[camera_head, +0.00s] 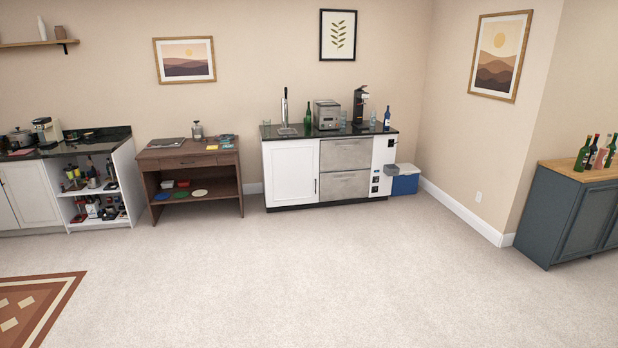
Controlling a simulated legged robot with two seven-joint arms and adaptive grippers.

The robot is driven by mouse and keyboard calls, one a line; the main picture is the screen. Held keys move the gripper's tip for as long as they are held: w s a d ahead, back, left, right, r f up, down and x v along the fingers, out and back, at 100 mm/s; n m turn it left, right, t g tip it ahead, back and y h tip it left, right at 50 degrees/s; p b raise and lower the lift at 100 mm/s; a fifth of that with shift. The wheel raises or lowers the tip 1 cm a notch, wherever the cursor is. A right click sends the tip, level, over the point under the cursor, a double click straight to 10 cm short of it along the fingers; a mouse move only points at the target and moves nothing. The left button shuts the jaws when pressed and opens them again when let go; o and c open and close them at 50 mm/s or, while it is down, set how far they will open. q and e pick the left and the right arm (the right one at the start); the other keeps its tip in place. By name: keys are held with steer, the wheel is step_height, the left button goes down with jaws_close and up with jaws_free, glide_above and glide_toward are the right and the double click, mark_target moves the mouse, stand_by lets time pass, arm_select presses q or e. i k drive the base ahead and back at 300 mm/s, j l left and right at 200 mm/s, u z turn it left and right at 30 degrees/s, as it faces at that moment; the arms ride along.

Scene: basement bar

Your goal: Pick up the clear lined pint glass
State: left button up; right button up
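Small clear glasses stand on the dark top of the white bar cabinet (290,172) across the room. One glass (266,128) is at the left end of the top. Another glass (343,119) is just right of the steel machine, and a third glass (373,120) is near the blue bottle. They are too small to tell which is the lined pint glass. Neither of my grippers is in view.
A tap tower (285,108), a green bottle (308,115), a steel machine (327,115) and a coffee machine (360,106) share the top. A wooden desk (190,160) stands left, a blue cooler (405,182) right. The carpet (310,270) ahead is clear.

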mark_target(267, 122)
steer(key=i, duration=6.8)
